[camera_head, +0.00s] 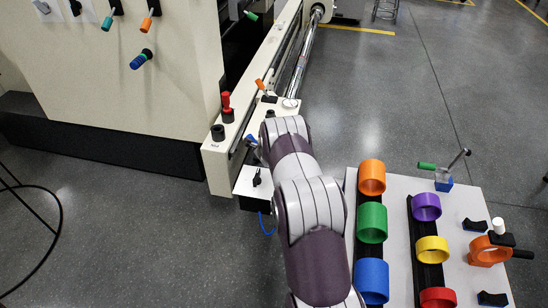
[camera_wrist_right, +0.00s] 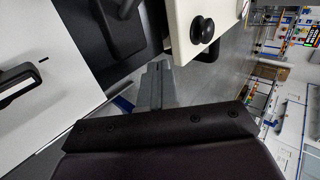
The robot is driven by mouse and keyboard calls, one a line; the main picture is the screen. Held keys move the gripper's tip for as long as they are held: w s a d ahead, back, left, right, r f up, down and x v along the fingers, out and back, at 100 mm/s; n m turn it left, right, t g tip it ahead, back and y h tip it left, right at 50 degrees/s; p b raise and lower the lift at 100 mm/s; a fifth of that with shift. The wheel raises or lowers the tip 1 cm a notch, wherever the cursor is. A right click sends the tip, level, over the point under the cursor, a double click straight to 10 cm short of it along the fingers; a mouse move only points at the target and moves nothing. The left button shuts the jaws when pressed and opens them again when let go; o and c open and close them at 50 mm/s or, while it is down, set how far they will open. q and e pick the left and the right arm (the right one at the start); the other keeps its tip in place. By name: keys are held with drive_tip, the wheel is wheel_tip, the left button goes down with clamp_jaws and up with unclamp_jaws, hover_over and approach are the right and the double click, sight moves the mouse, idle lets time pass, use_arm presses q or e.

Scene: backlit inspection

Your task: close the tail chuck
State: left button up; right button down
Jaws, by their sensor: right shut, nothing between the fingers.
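I cannot tell for certain which part is the tail chuck. The near end of the cream machine rail (camera_head: 222,162) carries a red-handled lever (camera_head: 226,104), an orange-handled lever (camera_head: 261,86) and a small blue-tipped part (camera_head: 252,139). My right arm reaches over this rail end and hides part of it and my right gripper in the head view. In the right wrist view my right gripper (camera_wrist_right: 156,72) is shut and empty, its fingers beside a cream block with a black knob (camera_wrist_right: 202,30). No contact is visible. My left gripper is not in view.
A small white box with a black switch (camera_head: 257,178) hangs below the rail end. A white table (camera_head: 395,188) at right holds several coloured rings and an orange clamp (camera_head: 487,252). Grey floor (camera_head: 150,240) between is clear.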

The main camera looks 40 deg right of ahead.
drive_tip(key=p+v, duration=0.3)
drive_tip(key=v, duration=0.7)
drive_tip(key=shift+a+f, duration=0.1)
